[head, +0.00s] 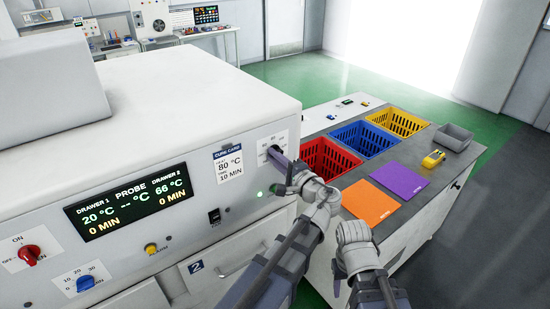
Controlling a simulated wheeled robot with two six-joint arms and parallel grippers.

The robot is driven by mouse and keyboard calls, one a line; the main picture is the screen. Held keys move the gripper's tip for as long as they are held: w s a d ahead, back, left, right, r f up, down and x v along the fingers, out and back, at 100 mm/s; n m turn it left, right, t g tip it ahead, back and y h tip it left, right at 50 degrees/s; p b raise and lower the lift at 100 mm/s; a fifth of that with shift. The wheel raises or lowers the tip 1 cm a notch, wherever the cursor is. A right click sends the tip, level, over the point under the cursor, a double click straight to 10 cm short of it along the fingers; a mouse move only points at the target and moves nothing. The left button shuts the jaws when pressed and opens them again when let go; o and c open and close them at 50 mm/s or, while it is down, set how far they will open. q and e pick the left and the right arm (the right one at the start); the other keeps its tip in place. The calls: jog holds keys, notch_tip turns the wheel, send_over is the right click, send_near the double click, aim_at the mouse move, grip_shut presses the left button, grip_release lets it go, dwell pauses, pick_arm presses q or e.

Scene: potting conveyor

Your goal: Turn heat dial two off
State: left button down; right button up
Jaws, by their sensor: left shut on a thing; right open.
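The oven's front panel carries a small white dial plate (266,143) at its right end, beside the cure card. My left gripper (278,158) reaches up to this plate and is shut on the dial there. The gripper hides the dial, so I cannot read its pointer or setting. A display (129,201) reads drawer 1 at 20 °C and drawer 2 at 66 °C, both 0 min. My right gripper (353,233) is open and empty, in front of the side bench; its fingertips are hard to make out.
A red dial (30,254) and a blue dial (86,283) sit at the panel's lower left. A yellow button (151,249) and black switch (214,216) lie between. The bench holds red (322,160), blue (364,139) and yellow (398,122) crates, plus orange (371,201) and purple (399,181) mats.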

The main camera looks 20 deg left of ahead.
pick_arm(q)
jog(key=shift+f+n, duration=0.15)
jog(key=shift+n, duration=0.35)
dwell(0.3)
jog(key=c, duration=0.8)
grip_release()
jog(key=shift+c, duration=0.2)
jog(key=shift+s, duration=0.1)
